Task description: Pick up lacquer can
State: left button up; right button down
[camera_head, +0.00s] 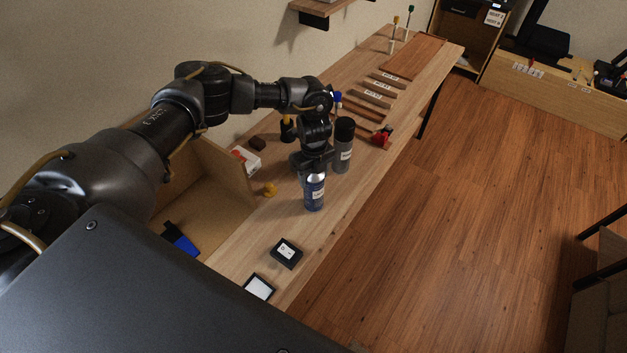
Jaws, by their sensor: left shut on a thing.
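A blue can with a pale label (314,193) stands upright near the middle of the wooden workbench. My left gripper (313,170) is at its top, with the jaws shut on it. A taller dark grey can with a black cap (343,150) stands just behind it to the right, close to my gripper. The labels are too small to read, so I cannot tell by text which can is the lacquer. The gripper hides part of the blue can's top. My right gripper is not in view.
A black box (286,253) and a white-faced item (258,288) lie on the near bench. A yellow piece (270,190) and a white box (246,160) sit left of the can. A red item (382,137) lies farther back. An open wooden bin (205,195) adjoins the bench.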

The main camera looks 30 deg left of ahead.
pick_arm(q)
jog(key=shift+w+r+b, duration=0.1)
jog(key=shift+r+b, duration=0.4)
jog(key=shift+b, duration=0.1)
jog(key=shift+r+b, duration=0.55)
jog(key=s+a+r+b, duration=0.1)
jog(key=s+r+b, duration=0.2)
jog(key=s+r, duration=0.7)
jog(key=shift+s+a+r, duration=0.2)
jog(key=shift+s+r, duration=0.15)
jog(key=shift+s, duration=1.7)
